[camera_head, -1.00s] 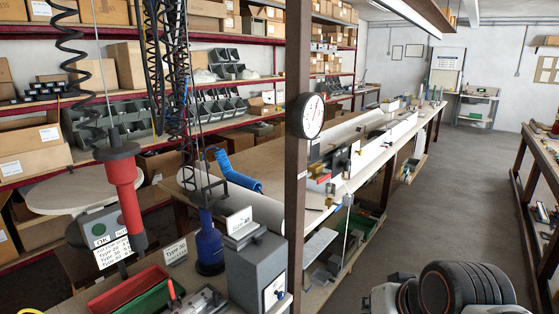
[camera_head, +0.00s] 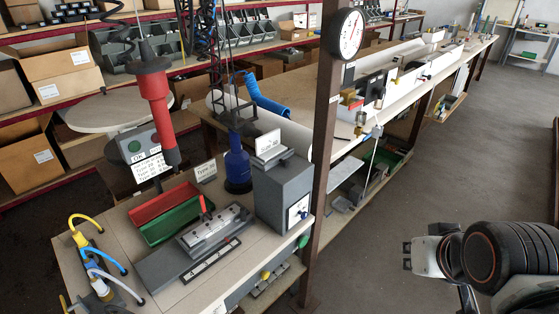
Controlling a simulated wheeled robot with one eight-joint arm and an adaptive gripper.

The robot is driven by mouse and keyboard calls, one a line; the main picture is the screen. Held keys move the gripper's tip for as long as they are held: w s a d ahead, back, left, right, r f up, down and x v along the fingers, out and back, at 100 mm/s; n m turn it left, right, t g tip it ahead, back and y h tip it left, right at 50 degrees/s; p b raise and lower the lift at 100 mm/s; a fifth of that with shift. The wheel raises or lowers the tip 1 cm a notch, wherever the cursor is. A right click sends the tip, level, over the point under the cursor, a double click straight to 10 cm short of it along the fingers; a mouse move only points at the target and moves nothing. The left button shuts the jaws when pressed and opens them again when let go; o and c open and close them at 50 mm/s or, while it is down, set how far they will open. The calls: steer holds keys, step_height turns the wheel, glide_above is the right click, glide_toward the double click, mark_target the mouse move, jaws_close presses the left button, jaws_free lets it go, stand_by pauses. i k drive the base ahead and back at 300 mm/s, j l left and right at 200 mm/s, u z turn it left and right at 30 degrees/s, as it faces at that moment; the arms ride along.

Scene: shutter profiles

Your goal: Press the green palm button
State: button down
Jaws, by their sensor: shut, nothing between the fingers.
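A green round button (camera_head: 303,241) sits on the front edge of the workbench, right of centre, close to the brown post. It shows small and side-on. Another green round button (camera_head: 134,147) is on the face of a grey control box at the left, above a white sign. White and black parts of my arm show at the lower right, over the floor and well apart from both buttons. I cannot make out my gripper's fingers among them.
The aisle floor (camera_head: 440,165) is clear.

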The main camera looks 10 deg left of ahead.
mark_target(302, 242)
steer(key=k+l+u, duration=0.55)
steer(key=k+u, duration=0.15)
steer(key=u, duration=0.15)
steer(key=k+u, duration=0.4)
